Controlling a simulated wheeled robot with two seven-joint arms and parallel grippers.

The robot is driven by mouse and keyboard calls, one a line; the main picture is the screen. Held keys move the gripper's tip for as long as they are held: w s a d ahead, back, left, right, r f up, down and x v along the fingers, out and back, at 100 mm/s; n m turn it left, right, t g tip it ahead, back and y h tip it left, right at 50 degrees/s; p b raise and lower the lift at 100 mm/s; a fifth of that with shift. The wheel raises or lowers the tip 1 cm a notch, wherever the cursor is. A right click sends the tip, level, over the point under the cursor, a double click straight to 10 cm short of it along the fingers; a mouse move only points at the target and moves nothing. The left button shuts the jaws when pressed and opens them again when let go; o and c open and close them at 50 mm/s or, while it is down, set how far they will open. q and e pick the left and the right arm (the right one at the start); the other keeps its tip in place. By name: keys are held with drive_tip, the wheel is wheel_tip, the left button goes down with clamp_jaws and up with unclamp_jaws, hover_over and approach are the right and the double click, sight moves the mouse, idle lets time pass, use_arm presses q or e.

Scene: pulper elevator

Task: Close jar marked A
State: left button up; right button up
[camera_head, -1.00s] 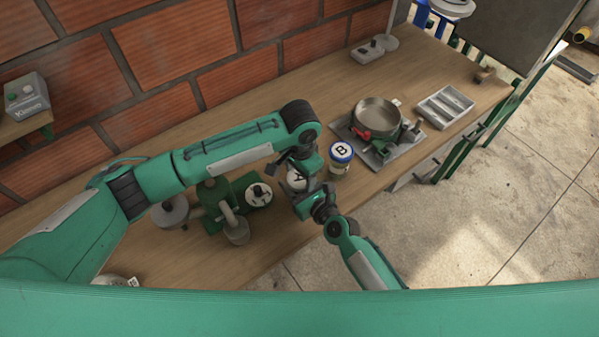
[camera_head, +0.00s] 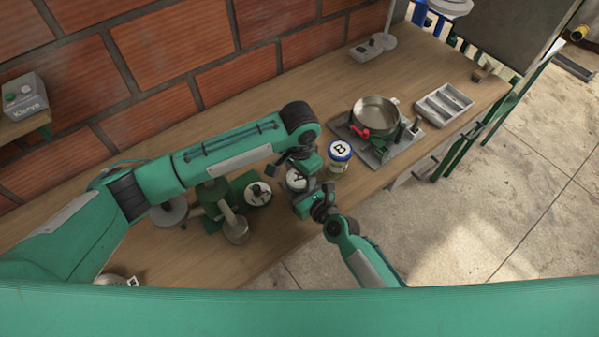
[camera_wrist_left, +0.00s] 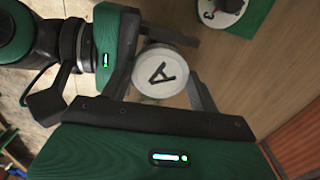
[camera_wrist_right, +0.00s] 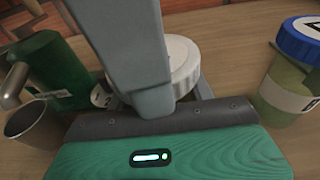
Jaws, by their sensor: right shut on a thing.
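The jar marked A (camera_head: 296,180) stands on the workbench, with its white lid (camera_wrist_left: 160,78) on top. The lid's edge also shows in the right wrist view (camera_wrist_right: 184,62); the jar body is mostly hidden by my grippers. My left gripper (camera_wrist_left: 161,82) is above the jar, its fingers on either side of the lid; whether they press on it is unclear. My right gripper (camera_head: 308,200) is at the near side of the jar, low down, and shut on the jar.
A jar marked B with a blue lid (camera_head: 340,151) stands close to the right. A green machine (camera_head: 212,192) with a metal cup (camera_head: 236,231) is to the left. A pan (camera_head: 375,114) on a grey plate and a divided tray (camera_head: 443,107) are farther right.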

use_arm(q)
drive_tip(key=shift+s+a+f, duration=0.1)
drive_tip(key=shift+f, duration=0.35)
drive_tip(key=shift+o, duration=1.2)
drive_tip(key=shift+w+r, duration=0.15)
drive_tip(key=shift+w, duration=0.05)
drive_tip(key=w+a+r+n+t, duration=0.2)
drive_tip(key=w+a+r+n, duration=0.1)
drive_tip(key=w+r+n, duration=0.7)
drive_tip(key=s+d+n, duration=0.1)
drive_tip(key=s+n, duration=0.1)
drive_tip(key=s, duration=0.1)
drive_tip(key=s+d+f+n+g, duration=0.1)
drive_tip(key=s+n, duration=0.1)
drive_tip(key=s, duration=0.1)
drive_tip(key=s+d+f+n+g, duration=0.1)
drive_tip(key=s+n, duration=0.2)
drive_tip(key=s, duration=0.1)
